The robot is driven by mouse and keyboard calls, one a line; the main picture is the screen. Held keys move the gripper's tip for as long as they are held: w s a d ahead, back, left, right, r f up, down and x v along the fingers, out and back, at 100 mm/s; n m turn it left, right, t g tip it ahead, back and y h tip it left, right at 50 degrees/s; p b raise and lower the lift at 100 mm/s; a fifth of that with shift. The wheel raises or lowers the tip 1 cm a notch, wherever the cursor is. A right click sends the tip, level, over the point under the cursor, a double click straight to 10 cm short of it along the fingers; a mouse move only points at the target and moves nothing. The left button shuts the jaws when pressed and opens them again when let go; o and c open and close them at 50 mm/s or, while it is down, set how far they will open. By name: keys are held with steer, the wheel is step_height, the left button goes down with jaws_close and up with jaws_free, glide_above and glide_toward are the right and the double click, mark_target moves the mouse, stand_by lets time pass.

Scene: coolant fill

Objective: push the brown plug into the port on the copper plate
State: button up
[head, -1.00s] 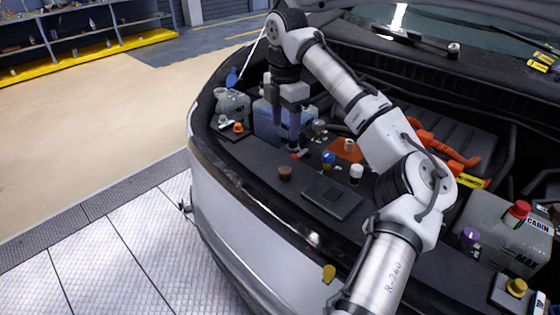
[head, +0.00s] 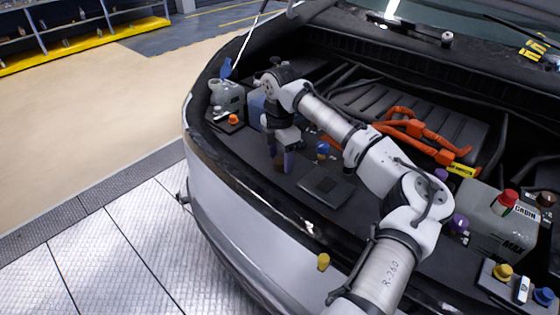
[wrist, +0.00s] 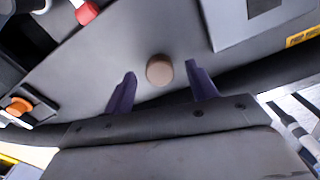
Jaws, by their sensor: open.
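The brown plug (wrist: 160,70) shows as a round brown top on the dark panel in the wrist view, between the two fingertips with a gap on each side. In the head view, my gripper (head: 280,162) is low over the front panel, and its fingers largely hide the plug. My gripper also shows in the wrist view (wrist: 160,74), open with its purple fingers on either side of the plug. A small orange-copper patch (head: 331,142), probably the copper plate, shows beside my arm in the head view. The arm hides the rest, and its port is not visible.
A dark square pad (head: 325,186) lies right of my gripper, and a blue cap (head: 322,150) stands behind it. An orange cap (head: 233,119) is at left. A reservoir with a red cap (head: 509,198) stands at right. The panel's front edge is close.

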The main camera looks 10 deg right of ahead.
steer(key=shift+f, duration=0.4)
steer(key=shift+c, duration=0.5)
steer(key=c, duration=1)
steer(key=shift+o, duration=0.2)
